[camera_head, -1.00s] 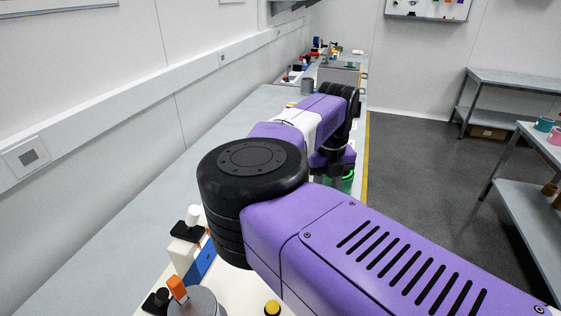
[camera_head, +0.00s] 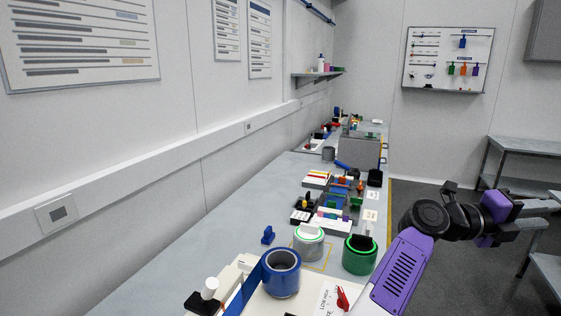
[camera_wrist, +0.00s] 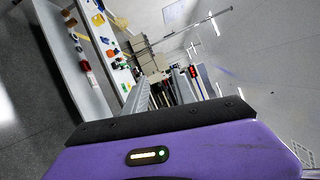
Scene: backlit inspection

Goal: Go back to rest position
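My gripper (camera_head: 549,213) is at the right side of the head view, held out over the floor to the right of the bench. My purple and black arm reaches up from the lower right, folded toward the right and clear of the bench. In the wrist view, my purple gripper body fills the bottom, and the room appears tilted beyond it.
The long grey bench (camera_head: 225,222) carries a blue-rimmed cup (camera_head: 281,273), a white-topped grey container (camera_head: 308,243), a green container (camera_head: 359,255) and a red switch (camera_head: 342,299). Grey shelving (camera_head: 525,150) stands at the right. Open floor (camera_head: 420,195) lies between.

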